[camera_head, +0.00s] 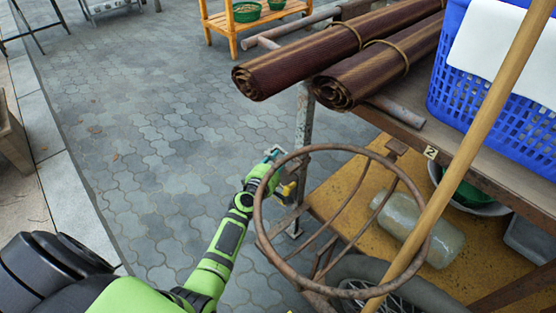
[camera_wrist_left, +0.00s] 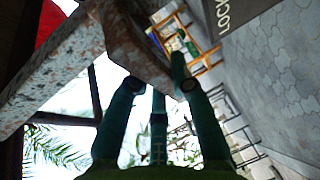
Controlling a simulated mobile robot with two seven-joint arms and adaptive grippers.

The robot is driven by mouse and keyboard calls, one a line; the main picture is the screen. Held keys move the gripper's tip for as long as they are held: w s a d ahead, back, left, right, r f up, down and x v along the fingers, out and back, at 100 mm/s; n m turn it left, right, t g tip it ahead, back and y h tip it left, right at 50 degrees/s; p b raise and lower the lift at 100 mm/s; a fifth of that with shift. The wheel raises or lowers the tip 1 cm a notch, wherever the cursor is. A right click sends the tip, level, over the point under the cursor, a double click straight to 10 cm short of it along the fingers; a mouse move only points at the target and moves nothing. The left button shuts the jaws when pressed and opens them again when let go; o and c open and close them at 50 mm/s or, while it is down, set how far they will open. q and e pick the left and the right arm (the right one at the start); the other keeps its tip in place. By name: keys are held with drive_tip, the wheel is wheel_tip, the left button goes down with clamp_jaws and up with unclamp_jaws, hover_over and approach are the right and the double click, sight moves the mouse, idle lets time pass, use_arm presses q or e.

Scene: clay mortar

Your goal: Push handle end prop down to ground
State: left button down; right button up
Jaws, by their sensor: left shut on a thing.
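A cart with a rusty metal frame fills the right side of the head view. Its prop, a worn, flaking metal post (camera_head: 304,115), stands upright below the cart's end; its lower part (camera_head: 294,226) is partly hidden by my gripper and a rusty ring. My left gripper (camera_head: 275,155) is at this post, beside the ring. In the left wrist view, the teal fingers (camera_wrist_left: 160,85) are closed around the end of a rusty metal piece (camera_wrist_left: 138,50), joined to a worn bar (camera_wrist_left: 50,75). My right gripper is not in view.
The rusty ring (camera_head: 262,222) and a wooden pole (camera_head: 470,150) stand close on the right. Rolled brown mats (camera_head: 300,60) and a blue basket (camera_head: 445,80) lie on the cart top. Open grey paving (camera_head: 150,130) lies to the left. An orange stand (camera_head: 233,45) is behind.

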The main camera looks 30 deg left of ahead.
use_arm(q)
drive_tip(key=shift+f, duration=0.15)
drive_tip(key=c, duration=1.1)
unclamp_jaws()
drive_tip(key=v, duration=1.2)
